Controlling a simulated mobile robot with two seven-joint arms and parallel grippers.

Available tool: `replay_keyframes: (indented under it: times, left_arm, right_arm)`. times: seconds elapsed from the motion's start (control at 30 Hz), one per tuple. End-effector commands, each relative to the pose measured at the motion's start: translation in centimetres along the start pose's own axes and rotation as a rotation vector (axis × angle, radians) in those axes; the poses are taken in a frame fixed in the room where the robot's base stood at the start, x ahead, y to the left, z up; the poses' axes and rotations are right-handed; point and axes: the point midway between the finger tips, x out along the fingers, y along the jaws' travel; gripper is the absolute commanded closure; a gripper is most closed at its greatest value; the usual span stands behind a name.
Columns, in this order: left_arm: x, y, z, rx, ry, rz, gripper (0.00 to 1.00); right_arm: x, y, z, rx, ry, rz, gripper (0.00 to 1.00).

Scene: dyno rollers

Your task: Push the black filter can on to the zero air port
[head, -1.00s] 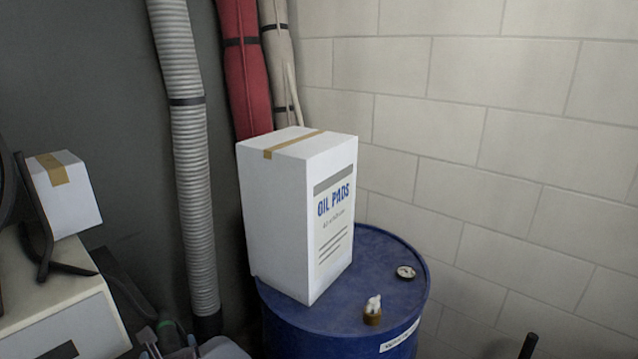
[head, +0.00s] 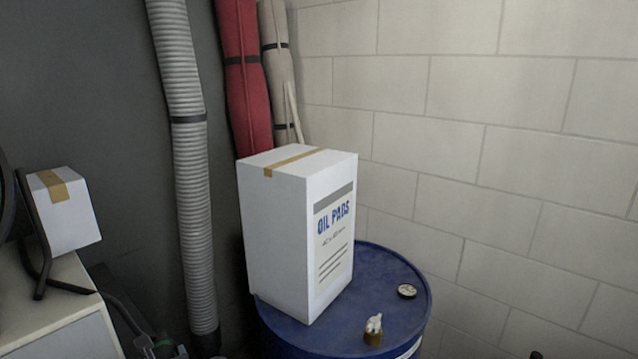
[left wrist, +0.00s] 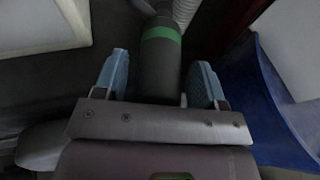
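In the left wrist view a dark cylinder with a green band (left wrist: 160,65), which looks like the black filter can, lies between the two blue fingers of my left gripper (left wrist: 158,78). A narrow dark gap shows beside it on the left, so I cannot tell whether the fingers grip it. In the head view a small green and dark part (head: 163,343) shows at the bottom edge, likely the same can. I cannot make out the zero air port. My right gripper is not in view.
A blue drum (head: 385,290) bears a white oil pads box (head: 280,230) and a small brown-and-white item (head: 373,330). A grey corrugated hose (head: 192,170) hangs by the dark wall. A pale cabinet (head: 55,318) with a small white box (head: 68,215) stands at left.

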Motion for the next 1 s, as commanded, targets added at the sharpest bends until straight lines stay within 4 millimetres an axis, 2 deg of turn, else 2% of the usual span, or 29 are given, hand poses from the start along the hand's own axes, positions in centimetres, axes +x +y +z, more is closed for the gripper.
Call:
replay_keyframes:
  times: [0.03,0.2,0.3,1.0]
  left_arm:
    - [0.0,0.0,0.0,0.000,0.000,0.000,0.43]
    - [0.0,0.0,0.0,0.000,0.000,0.000,0.69]
    - [0.0,0.0,0.0,0.000,0.000,0.000,0.81]
    - [-0.7,0.0,2.4,0.000,-0.002,0.000,0.81]
  right_arm:
    - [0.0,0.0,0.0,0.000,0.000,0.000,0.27]
    - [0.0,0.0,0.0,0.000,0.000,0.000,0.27]
    - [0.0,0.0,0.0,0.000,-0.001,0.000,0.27]
    - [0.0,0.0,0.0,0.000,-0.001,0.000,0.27]
